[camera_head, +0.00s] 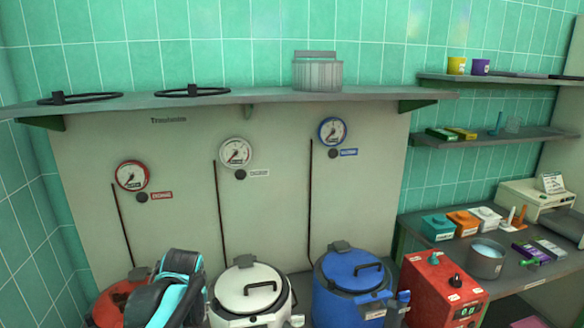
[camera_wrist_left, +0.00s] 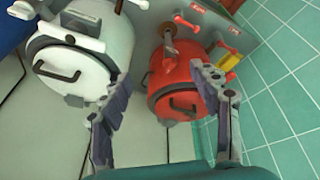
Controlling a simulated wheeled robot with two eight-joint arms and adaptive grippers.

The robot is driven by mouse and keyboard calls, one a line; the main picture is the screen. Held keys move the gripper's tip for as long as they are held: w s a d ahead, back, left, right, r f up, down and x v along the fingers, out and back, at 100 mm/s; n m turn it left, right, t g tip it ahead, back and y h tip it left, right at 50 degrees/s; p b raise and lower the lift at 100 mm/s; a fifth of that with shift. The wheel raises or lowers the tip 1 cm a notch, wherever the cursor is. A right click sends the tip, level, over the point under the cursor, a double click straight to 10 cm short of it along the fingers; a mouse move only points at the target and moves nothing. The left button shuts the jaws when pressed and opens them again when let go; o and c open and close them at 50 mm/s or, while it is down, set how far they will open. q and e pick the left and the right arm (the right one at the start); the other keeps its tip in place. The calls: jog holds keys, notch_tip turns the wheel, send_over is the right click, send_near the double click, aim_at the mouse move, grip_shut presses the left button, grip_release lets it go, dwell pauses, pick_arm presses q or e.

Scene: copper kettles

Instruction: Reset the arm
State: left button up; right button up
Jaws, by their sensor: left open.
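My left arm (camera_head: 172,290), black and cyan, rises at the bottom of the head view in front of the red kettle (camera_head: 112,302). My left gripper (camera_wrist_left: 158,75) shows in the wrist view with its fingers spread and nothing between them. Beyond the fingers are the white kettle (camera_wrist_left: 92,50) on the left and the red kettle (camera_wrist_left: 172,72) on the right. The white kettle (camera_head: 250,290) and the blue kettle (camera_head: 348,284) stand in a row in the head view, lids on. My right gripper is not in view.
Red, white and blue gauges (camera_head: 235,153) hang on the panel under a long shelf (camera_head: 220,100). The space in front of the panel, above the kettles, is free.

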pick_arm(q)
jog(key=s+d+f+m+t, duration=0.1)
jog(key=s+d+m, duration=0.1)
jog(key=s, duration=0.3)
jog(key=s+d+f+m+t+h, duration=0.1)
jog(key=s+d+f+m, duration=0.1)
jog(key=s+m, duration=0.3)
jog(key=s+d+f+m+t+h, duration=0.1)
jog(key=s+d+m+t, duration=0.1)
jog(key=s, duration=0.4)
jog(key=shift+s+d+f+m, duration=0.35)
jog(key=shift+d+m, duration=0.35)
jog(key=shift+d, duration=0.05)
dwell(0.6)
